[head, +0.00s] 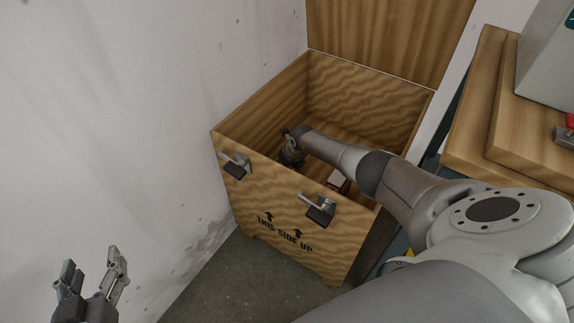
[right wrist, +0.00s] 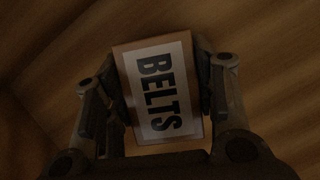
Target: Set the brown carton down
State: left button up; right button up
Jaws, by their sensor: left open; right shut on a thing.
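The brown carton (right wrist: 121,62), with a white label reading BELTS, sits between the fingers of my right gripper (right wrist: 158,85) in the right wrist view. The gripper is shut on it, with a finger on each side. In the head view my right arm reaches into the open wooden crate (head: 265,205), and its gripper (head: 291,153) is low inside. The held carton is hidden there. I cannot tell whether it touches the crate's floor. My left gripper (head: 92,266) is open and empty at the lower left, outside the crate.
A small pale box (head: 338,181) lies inside the crate, beside my right forearm. The crate's lid (head: 390,35) stands open at the back. Latches (head: 319,209) stick out from the front wall. A white wall (head: 130,110) is close on the left, a wooden bench (head: 478,125) on the right.

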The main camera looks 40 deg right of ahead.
pick_arm(q)
jog(key=shift+r, duration=0.1)
pick_arm(e)
jog(key=shift+f, duration=0.1)
jog(key=o, duration=1.1)
pick_arm(q)
jog(key=shift+w+r+t, duration=0.15)
jog(key=shift+r+t, duration=0.15)
jog(key=shift+d, duration=0.1)
